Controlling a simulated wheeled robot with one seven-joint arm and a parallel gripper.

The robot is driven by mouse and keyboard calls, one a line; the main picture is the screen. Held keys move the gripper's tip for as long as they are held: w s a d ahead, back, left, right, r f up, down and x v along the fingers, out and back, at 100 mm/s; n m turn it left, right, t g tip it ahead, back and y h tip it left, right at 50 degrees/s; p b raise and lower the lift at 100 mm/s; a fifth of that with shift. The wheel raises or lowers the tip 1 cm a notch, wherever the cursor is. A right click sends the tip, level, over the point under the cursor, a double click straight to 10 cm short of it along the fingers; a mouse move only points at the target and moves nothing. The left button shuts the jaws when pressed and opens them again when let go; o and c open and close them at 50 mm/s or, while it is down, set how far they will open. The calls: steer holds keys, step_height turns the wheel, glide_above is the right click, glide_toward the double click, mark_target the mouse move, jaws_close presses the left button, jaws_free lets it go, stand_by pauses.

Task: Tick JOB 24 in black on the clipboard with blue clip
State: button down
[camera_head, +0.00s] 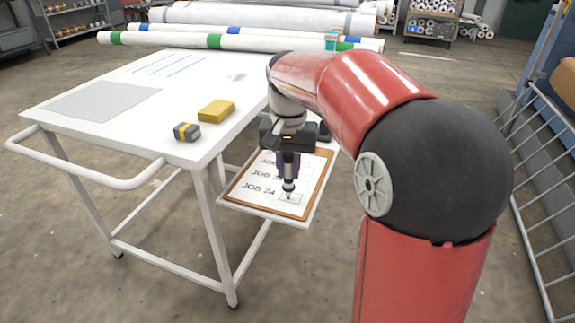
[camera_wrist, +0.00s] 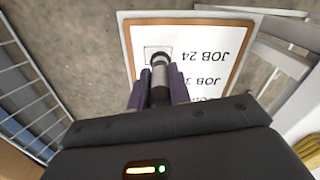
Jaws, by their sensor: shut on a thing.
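The clipboard (camera_head: 238,190) lies on a low side shelf of the white cart, with a brown board and white paper. It also shows in the wrist view (camera_wrist: 240,42). The JOB 24 line (camera_head: 259,189) is the lowest on the sheet, with an outlined box (camera_head: 298,199) at its right end. My gripper (camera_head: 289,162) is shut on a dark and silver marker (camera_head: 289,184), held upright, tip down at this box. In the wrist view the marker (camera_wrist: 161,72) covers part of the box (camera_wrist: 149,50). Whether the tip touches paper is unclear. The clip's colour is hidden.
Long rolls (camera_head: 240,42) lie behind the cart. A metal rack (camera_head: 530,150) stands at the right. Floor is clear in front.

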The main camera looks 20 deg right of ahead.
steer(key=shift+d, duration=0.2)
steer(key=shift+d, duration=0.35)
steer(key=shift+d+p, duration=0.15)
steer(key=shift+p, duration=0.3)
stand_by(1.0)
steer(key=shift+d, duration=0.35)
steer(key=shift+p, duration=0.3)
stand_by(0.5)
step_height(320, 180, up, 6)
steer(key=p, duration=0.2)
stand_by(0.8)
stand_by(0.4)
